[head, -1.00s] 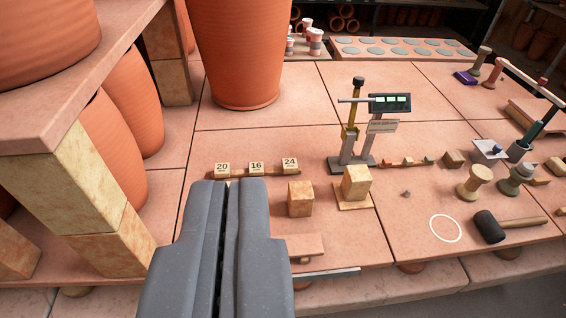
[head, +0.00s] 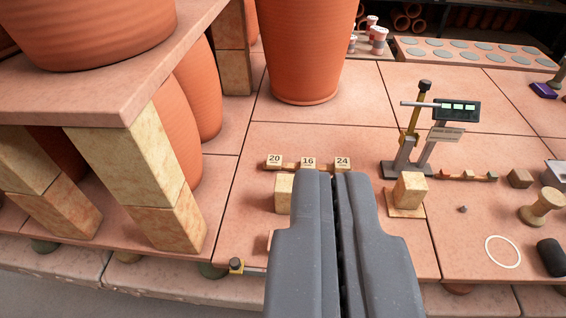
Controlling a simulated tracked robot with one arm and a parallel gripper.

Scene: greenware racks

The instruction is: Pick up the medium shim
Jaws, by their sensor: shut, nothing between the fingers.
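I cannot tell for certain which piece is the medium shim. Several small pieces stand in a row (head: 467,176) on the slab to the right of the gauge stand; they are too small to size. Three tan tags marked 20 (head: 274,161), 16 (head: 308,163) and 24 (head: 342,163) stand on a low strip, left of the gauge stand. My gripper (head: 333,176) is shut and empty, its fingertips just in front of the 16 and 24 tags in the picture. It hides part of a tan block (head: 284,190) and the slab below.
A gauge stand (head: 408,150) with a green-lit display stands right of my gripper, with a tan block (head: 409,189) on a plate before it. A large terracotta pot (head: 305,50) stands behind. A shelf on stacked blocks (head: 150,170) fills the left. A mallet head (head: 551,256) lies at right.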

